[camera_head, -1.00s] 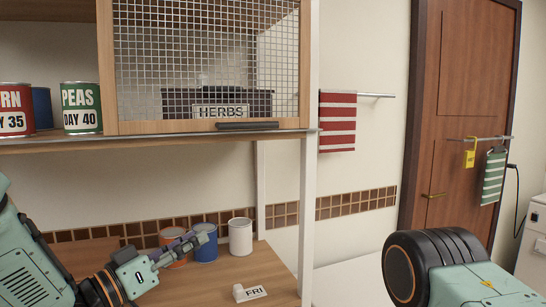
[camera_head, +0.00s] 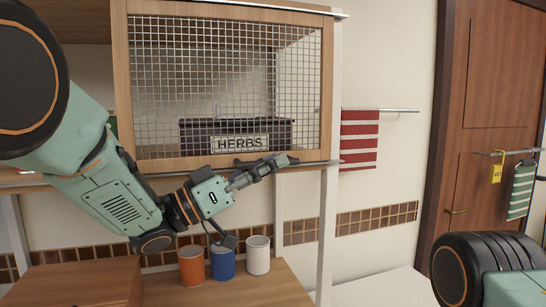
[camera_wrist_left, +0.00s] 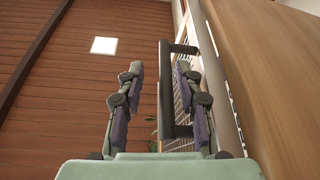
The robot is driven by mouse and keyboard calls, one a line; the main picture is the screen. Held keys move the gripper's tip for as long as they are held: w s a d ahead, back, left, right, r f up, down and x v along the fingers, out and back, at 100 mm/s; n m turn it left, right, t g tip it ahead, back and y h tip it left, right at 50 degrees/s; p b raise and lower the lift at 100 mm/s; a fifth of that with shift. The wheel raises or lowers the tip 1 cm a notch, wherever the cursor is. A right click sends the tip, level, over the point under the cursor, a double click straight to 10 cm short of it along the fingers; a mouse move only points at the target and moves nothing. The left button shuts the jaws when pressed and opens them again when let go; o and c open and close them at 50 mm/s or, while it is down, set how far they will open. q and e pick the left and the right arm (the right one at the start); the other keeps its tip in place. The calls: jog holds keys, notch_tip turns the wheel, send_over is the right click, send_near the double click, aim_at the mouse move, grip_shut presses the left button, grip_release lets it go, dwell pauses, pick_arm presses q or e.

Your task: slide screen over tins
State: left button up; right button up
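The screen, a wood-framed wire mesh (camera_head: 225,70), covers the right part of the shelf, in front of the dark HERBS box (camera_head: 240,142). My left gripper (camera_head: 285,161) is at the screen's bottom rail, over its dark handle. In the left wrist view my left gripper (camera_wrist_left: 160,75) is open, and the black handle (camera_wrist_left: 165,95) shows between its fingers; I cannot tell if they touch it. Of the shelf tins, only a green sliver (camera_head: 112,125) shows beside the screen's left edge; my arm hides the rest. My right gripper is out of view.
Orange (camera_head: 191,266), blue (camera_head: 223,262) and white (camera_head: 258,255) cans stand on the lower counter, below my left gripper. A white shelf post (camera_head: 328,230) stands to the right of the screen. A red striped towel (camera_head: 359,140) hangs on a rail beyond it.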

pick_arm(q)
jog(key=shift+w+d, duration=0.3)
jog(key=shift+d, duration=0.15)
jog(key=shift+w, duration=0.2)
jog(key=shift+w+a+f, duration=0.1)
jog(key=shift+s+a, duration=0.2)
jog(key=shift+a, duration=0.1)
jog(key=shift+c, duration=0.2)
jog(key=shift+s, duration=0.15)
jog(key=shift+c, duration=0.8)
jog(key=shift+d, duration=0.3)
jog(key=shift+c, duration=1.4)
jog(key=shift+w, duration=0.25)
grip_shut()
jog(key=shift+s+a, duration=0.1)
jog(key=shift+s, duration=0.05)
